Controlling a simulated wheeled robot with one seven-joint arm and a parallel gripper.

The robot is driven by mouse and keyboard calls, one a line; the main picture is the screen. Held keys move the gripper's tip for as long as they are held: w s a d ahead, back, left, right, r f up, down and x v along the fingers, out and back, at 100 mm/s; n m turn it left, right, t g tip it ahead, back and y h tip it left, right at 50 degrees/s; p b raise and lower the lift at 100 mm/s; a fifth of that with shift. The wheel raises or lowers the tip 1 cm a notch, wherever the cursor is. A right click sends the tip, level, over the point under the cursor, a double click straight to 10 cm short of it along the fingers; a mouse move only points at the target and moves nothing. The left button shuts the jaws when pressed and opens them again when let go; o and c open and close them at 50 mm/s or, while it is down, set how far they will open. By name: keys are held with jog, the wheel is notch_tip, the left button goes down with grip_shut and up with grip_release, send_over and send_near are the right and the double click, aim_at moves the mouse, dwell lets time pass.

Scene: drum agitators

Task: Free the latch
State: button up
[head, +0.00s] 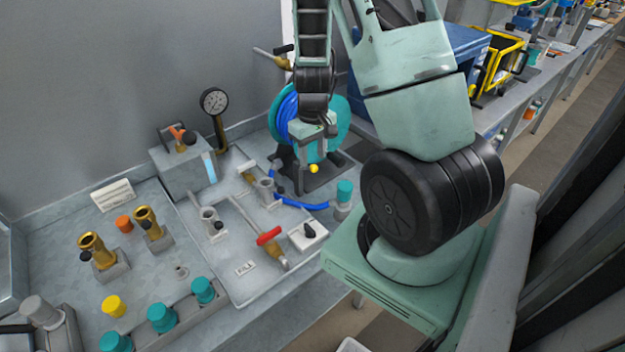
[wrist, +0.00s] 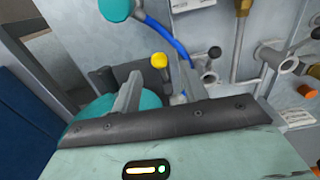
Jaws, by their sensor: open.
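A teal reel (head: 335,125) wound with blue hose stands on a dark base at the back of the bench. A small yellow ball knob (head: 313,169) sits low on the front of the reel; it looks like the latch's handle, though the latch mechanism itself cannot be made out. My gripper (head: 312,143) points down in front of the reel, just above the knob in the head view. In the wrist view my gripper's fingers (wrist: 161,74) are apart and empty, with the yellow knob (wrist: 159,60) showing between and beyond their tips. I see no contact with it.
A blue hose (head: 305,205) runs from the reel to a teal-capped fitting (head: 343,195). A tray of pipes carries a red-handled valve (head: 268,236). A pressure gauge (head: 214,102) stands behind. Brass fittings (head: 93,247) and teal caps (head: 161,317) are at the left.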

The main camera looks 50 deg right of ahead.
notch_tip(320, 180, up, 6)
jog(key=p, duration=0.4)
jog(key=shift+r, duration=0.2)
jog(key=w+a+r+n+y+b, duration=0.15)
jog(key=a+n+b, duration=0.45)
jog(key=a, duration=1.7)
jog(key=s+a+n+b, duration=0.4)
jog(key=s+a+b, duration=0.2)
jog(key=s+a, duration=0.8)
jog(key=shift+s+a+r+h+b, duration=0.2)
jog(key=shift+s+a+h+b, duration=0.2)
jog(key=shift+s, duration=0.35)
